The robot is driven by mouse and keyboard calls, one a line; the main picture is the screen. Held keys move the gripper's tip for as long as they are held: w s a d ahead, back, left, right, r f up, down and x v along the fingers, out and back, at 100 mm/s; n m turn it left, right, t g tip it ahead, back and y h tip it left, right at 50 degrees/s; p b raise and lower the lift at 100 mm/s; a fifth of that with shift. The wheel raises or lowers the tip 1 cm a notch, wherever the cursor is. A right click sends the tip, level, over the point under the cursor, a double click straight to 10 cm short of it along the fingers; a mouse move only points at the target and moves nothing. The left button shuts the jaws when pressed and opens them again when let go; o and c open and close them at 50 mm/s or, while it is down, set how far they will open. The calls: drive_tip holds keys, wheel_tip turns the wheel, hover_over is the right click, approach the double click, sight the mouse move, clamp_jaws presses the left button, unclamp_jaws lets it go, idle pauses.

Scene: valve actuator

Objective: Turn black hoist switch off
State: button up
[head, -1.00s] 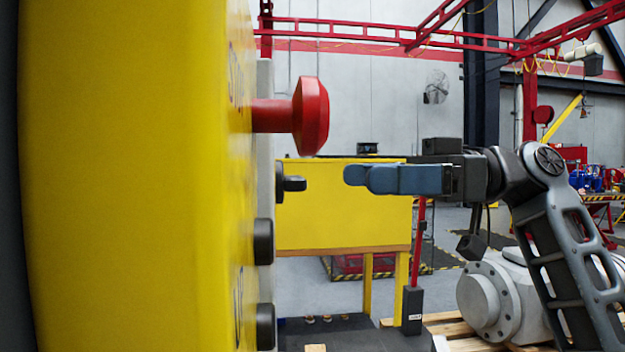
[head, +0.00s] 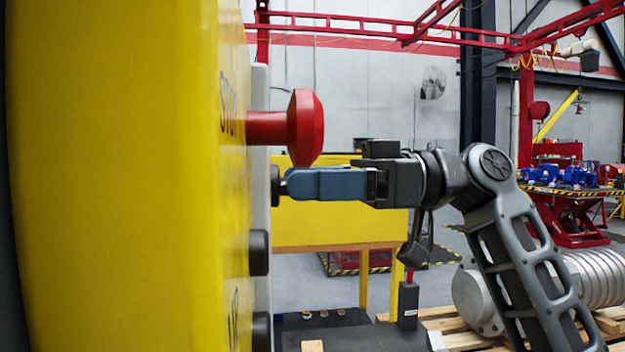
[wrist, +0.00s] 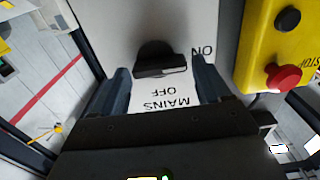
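The black switch knob (wrist: 162,62) sits on a white plate (wrist: 112,22) lettered MAINS, OFF and ON, upside down in the wrist view. The knob's grip bar runs across the picture, its ends facing my fingers. My gripper (wrist: 161,70) is open, with one blue finger on each side of the knob. The fingers look very near its ends; I cannot tell whether they touch. In the head view my gripper (head: 287,185) is at the switch (head: 275,185), just below the red mushroom button (head: 305,128), and mostly hides the knob's tip.
The yellow box (head: 120,180) fills the left of the head view. Black buttons (head: 259,253) stick out below the switch. In the wrist view a yellow box (wrist: 262,45) with a red button (wrist: 284,78) stands at the right. Open floor lies behind.

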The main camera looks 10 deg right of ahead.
drive_tip(key=c, duration=0.8)
drive_tip(key=shift+r+m+p, duration=0.1)
drive_tip(key=shift+m+p, duration=0.2)
drive_tip(key=shift+w+m+p, duration=0.15)
drive_tip(key=shift+m+p, duration=2.05)
drive_tip(key=shift+m, duration=0.6)
drive_tip(key=shift+w+m+p, duration=0.2)
drive_tip(key=shift+m+p, duration=2.05)
drive_tip(key=shift+m, duration=0.55)
drive_tip(key=shift+w+m+p, duration=0.15)
drive_tip(key=shift+m+p, duration=2.05)
drive_tip(key=shift+m, duration=0.6)
drive_tip(key=o, duration=1.1)
